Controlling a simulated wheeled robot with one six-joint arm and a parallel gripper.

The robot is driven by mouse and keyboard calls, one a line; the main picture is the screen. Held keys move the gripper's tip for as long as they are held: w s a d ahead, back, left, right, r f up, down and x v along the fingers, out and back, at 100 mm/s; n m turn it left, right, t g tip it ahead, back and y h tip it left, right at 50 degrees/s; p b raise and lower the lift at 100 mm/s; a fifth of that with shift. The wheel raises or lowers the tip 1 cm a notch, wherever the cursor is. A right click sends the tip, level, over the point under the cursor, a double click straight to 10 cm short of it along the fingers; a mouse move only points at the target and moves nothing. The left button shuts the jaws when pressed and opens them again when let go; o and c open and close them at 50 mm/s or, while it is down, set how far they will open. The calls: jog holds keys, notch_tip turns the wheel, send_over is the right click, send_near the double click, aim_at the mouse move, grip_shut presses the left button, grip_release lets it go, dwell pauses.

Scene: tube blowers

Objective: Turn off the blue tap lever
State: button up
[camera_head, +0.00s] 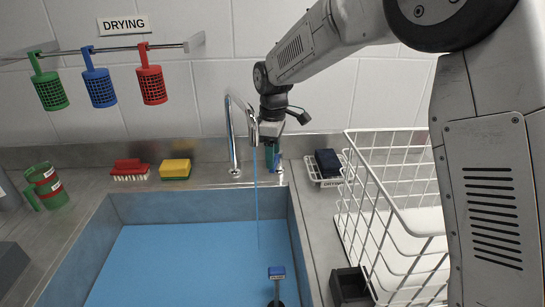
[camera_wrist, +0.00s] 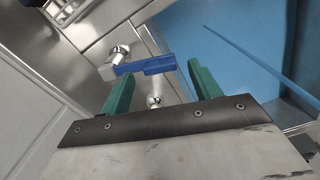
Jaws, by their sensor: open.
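The blue tap lever (camera_wrist: 146,66) shows in the wrist view, joined to a silver tap body (camera_wrist: 113,62). The tap's tall curved spout (camera_head: 231,125) stands at the back of the sink, and a thin blue water stream (camera_head: 257,205) runs down from it. My gripper (camera_wrist: 160,70) has green fingers and is open. It points down at the lever, which lies across the space between the fingertips. I cannot tell whether either finger touches it. In the head view my gripper (camera_head: 272,158) is just right of the spout and largely hides the lever.
A red brush (camera_head: 130,169) and yellow sponge (camera_head: 175,168) lie left of the tap.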

jog(key=shift+f, duration=0.9)
